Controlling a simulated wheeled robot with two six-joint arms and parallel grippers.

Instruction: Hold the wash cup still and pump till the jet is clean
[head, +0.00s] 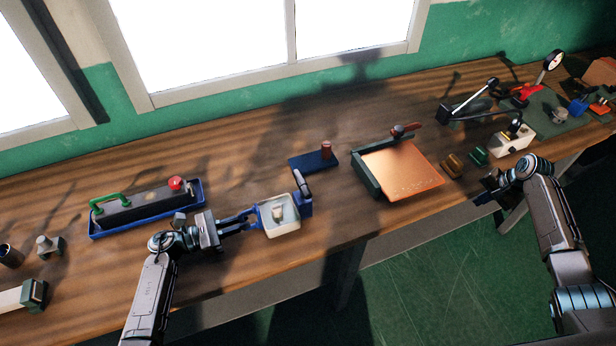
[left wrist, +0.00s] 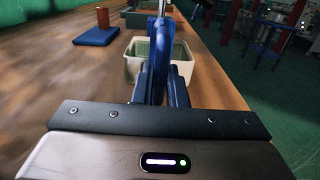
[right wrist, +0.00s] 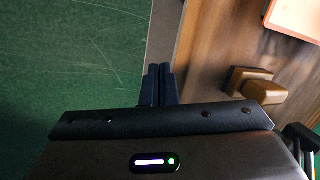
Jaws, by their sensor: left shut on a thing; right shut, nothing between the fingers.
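The wash cup is a pale square tub (head: 268,229) near the front of the bench, with a small light piece inside. My right gripper (head: 484,198) is shut and empty past the front edge at right, well away from the pump. I cannot see a jet.
A blue tray (head: 95,233) with a green-handled block lies left. A blue pad (head: 312,163) with a red cylinder stands behind the tub. A copper plate (head: 405,172), small brown blocks (head: 452,164) and a white box (head: 511,141) are right. Bare wood lies between tub and plate.

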